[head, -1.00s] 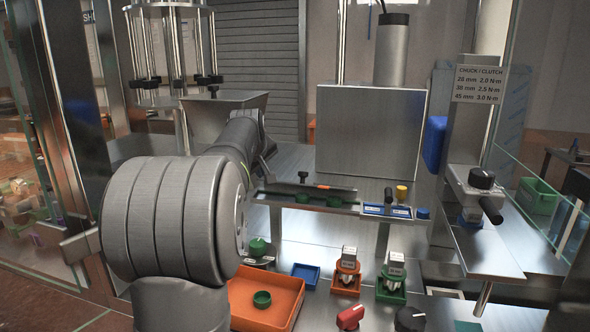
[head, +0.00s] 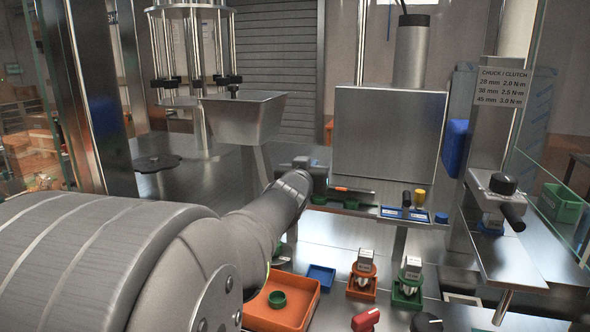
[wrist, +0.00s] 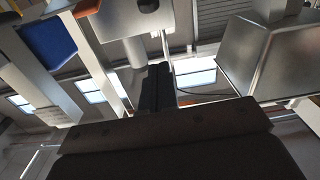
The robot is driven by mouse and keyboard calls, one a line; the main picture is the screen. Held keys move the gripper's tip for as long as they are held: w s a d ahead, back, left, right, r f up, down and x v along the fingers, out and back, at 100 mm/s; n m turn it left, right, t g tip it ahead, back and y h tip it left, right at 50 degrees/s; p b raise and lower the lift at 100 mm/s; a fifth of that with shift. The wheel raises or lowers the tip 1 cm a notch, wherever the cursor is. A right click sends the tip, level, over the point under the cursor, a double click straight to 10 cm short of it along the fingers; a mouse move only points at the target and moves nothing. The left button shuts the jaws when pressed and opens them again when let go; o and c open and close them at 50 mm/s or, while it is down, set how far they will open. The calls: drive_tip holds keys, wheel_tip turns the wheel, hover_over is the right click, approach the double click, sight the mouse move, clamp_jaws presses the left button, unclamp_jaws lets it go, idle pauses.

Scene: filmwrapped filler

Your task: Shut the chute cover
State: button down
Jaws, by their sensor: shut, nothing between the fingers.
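My gripper (head: 318,175) is at the left end of the chute, in front of the panel's lower left corner. It is shut and empty. My wrist hides the chute's left end, and I cannot tell if the fingers touch anything. In the wrist view the dark fingers (wrist: 158,88) point toward the panel's surroundings.
A steel hopper (head: 243,118) stands left of my gripper. A blue tray with small tools (head: 405,214) adjoins the chute's right end. A clamp station (head: 495,195) stands at right.

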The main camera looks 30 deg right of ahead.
drive_tip(key=x, duration=0.9)
drive_tip(key=shift+w+f, duration=0.15)
drive_tip(key=shift+w+d+f, duration=0.15)
drive_tip(key=shift+d+f, duration=0.05)
drive_tip(key=shift+f, duration=0.1)
drive_tip(key=shift+s+a+f, duration=0.15)
drive_tip(key=shift+s+f, duration=0.05)
drive_tip(key=shift+f, duration=0.3)
drive_tip(key=shift+s+a+f, duration=0.15)
drive_tip(key=shift+s+f, duration=0.05)
drive_tip(key=shift+f, duration=0.3)
drive_tip(key=shift+s+a+f, duration=0.15)
drive_tip(key=shift+s+f, duration=0.05)
drive_tip(key=shift+f, duration=0.3)
